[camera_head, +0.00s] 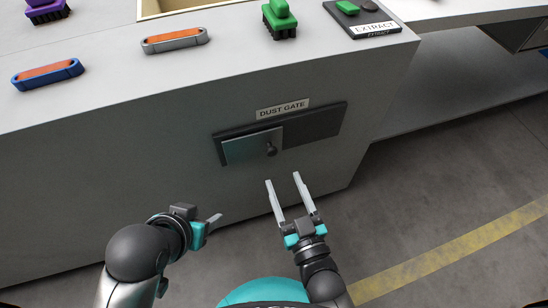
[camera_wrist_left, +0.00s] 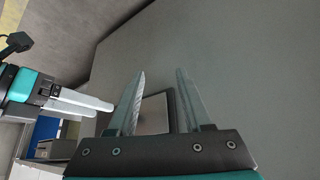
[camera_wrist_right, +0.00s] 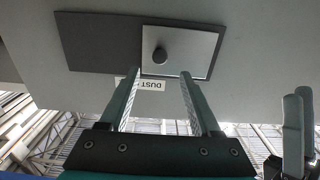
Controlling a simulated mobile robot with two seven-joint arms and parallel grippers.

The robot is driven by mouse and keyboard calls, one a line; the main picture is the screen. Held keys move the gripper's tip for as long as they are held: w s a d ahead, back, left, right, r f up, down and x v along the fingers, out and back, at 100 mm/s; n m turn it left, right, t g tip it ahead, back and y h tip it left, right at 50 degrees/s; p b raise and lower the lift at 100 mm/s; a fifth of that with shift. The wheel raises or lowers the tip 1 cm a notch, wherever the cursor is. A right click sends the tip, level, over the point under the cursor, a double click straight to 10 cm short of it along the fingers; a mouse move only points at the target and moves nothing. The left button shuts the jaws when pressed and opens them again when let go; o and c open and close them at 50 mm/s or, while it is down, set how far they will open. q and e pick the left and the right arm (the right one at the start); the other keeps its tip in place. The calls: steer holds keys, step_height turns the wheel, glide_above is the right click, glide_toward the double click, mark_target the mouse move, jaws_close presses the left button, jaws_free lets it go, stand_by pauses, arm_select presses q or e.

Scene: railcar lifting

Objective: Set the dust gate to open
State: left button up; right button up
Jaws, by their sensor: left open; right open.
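The dust gate is a dark recessed track (camera_head: 318,124) on the front of the grey bench, under a "DUST GATE" label (camera_head: 283,109). Its lighter sliding plate (camera_head: 245,148) covers the left part of the track. A dark round knob (camera_head: 271,150) sits near the plate's right edge. In the right wrist view the plate (camera_wrist_right: 190,45) and knob (camera_wrist_right: 160,55) show upside down. My right gripper (camera_head: 283,182) is open and empty, just below the knob, apart from it. My left gripper (camera_head: 212,220) is open and empty, lower and left of the gate.
On the bench top are a blue holder (camera_head: 47,75), a grey holder (camera_head: 174,40), a green brush (camera_head: 280,20), a purple brush (camera_head: 47,11) and an EXTRACT button box (camera_head: 362,20). The floor (camera_head: 440,180) at right is clear, with a yellow stripe.

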mark_target(272, 154)
steer(key=b+x, duration=0.1)
steer(key=x, duration=0.3)
steer(key=shift+w+a+b, duration=0.1)
steer(key=shift+w+b, duration=0.2)
steer(key=shift+b, duration=0.05)
steer(key=shift+b+x, duration=0.4)
steer(key=shift+x, duration=0.55)
arm_select(q)
steer(key=w+d+t+h, duration=0.3)
steer(key=w+d+t, duration=0.1)
steer(key=d+t, duration=0.1)
steer(key=shift+d+r+t+b, duration=0.15)
steer(key=shift+d+t+b, duration=0.15)
steer(key=shift+d, duration=0.5)
arm_select(e)
steer(key=shift+x, duration=0.85)
jaws_close()
arm_select(q)
steer(key=shift+w, duration=0.1)
arm_select(e)
steer(key=shift+f, duration=0.1)
